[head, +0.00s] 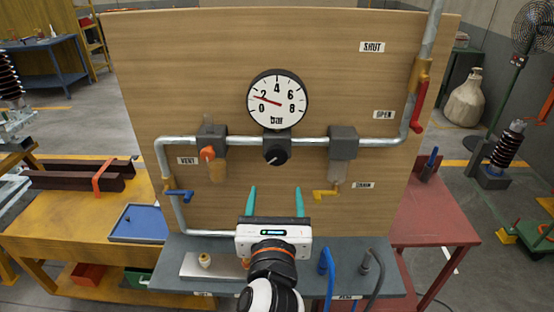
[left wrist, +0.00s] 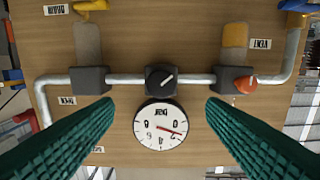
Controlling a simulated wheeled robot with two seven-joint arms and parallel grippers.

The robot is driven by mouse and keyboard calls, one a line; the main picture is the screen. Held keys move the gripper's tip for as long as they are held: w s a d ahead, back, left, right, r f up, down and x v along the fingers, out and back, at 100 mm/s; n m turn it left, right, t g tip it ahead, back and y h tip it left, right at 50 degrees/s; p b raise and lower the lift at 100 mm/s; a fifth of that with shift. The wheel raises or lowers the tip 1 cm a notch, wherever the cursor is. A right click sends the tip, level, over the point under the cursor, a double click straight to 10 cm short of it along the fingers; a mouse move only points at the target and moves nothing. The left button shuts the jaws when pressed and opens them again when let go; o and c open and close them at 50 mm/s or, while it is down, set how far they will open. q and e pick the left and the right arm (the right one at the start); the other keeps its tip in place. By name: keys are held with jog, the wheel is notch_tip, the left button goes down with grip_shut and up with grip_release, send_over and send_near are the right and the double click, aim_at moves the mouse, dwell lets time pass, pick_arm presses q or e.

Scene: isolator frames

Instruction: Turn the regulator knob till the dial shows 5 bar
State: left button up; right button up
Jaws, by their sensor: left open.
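The round white pressure dial (head: 278,108) is on the wooden panel. Its red needle points left, between 0 and 2 and closer to 2. The black regulator knob (head: 276,154) sits just below the dial on the pipe. My left gripper (head: 275,188) is open and empty, its two teal fingers upright below the knob in the head view. The left wrist view is upside down: the knob (left wrist: 161,80) lies midway between the open fingers (left wrist: 160,104), a little beyond their tips, with the dial (left wrist: 161,136) under it. My right gripper is not in view.
An orange vent knob (head: 207,153) is left of the regulator. A yellow drain lever (head: 326,193), a blue lever (head: 180,195) and a red lever (head: 419,105) stick out from the piping. A grey shelf (head: 222,250) with hoses (head: 326,265) runs below the panel.

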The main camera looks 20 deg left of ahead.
aim_at(276, 159)
pick_arm(q)
jog(key=p+x, duration=0.3)
jog(key=x, duration=0.7)
jog(key=shift+w+a, duration=0.1)
jog(key=shift+w+a+p, duration=0.2)
jog(key=shift+w+p, duration=0.15)
jog(key=shift+w, duration=0.3)
jog(key=shift+w+f, duration=0.1)
jog(key=shift+w, duration=0.05)
